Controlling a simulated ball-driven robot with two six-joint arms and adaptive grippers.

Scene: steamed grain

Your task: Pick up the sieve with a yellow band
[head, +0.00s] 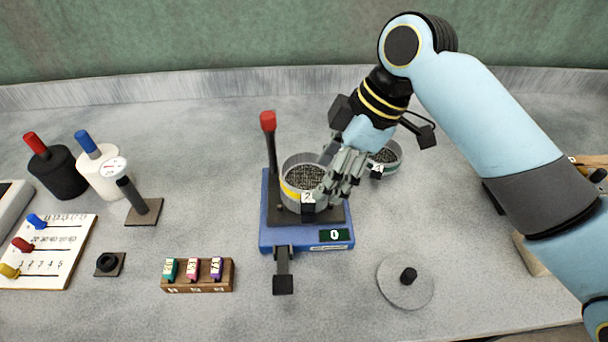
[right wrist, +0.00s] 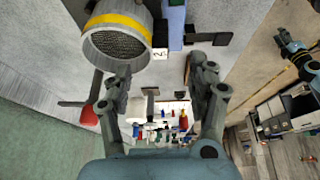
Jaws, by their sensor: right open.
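The sieve with a yellow band (head: 290,190) is a round grey metal ring with dark mesh and a white number tag. It stands on a blue-based device (head: 266,228) with a red-topped post. In the right wrist view the sieve (right wrist: 118,36) shows at the upper left, its yellow band clear. My right gripper (head: 340,178) is open at the sieve's right side in the head view, hiding part of its rim. In the right wrist view the open fingers (right wrist: 160,82) have the sieve up and left of the gap, not between them. Contact cannot be told. My left gripper is not in view.
A second sieve with a teal band (head: 391,166) stands behind my right gripper. A grey disc lid with a black knob (head: 408,294) lies at front right. A wooden block with coloured tags (head: 198,284) is at front left. Bottles and a slider board (head: 60,270) are further left.

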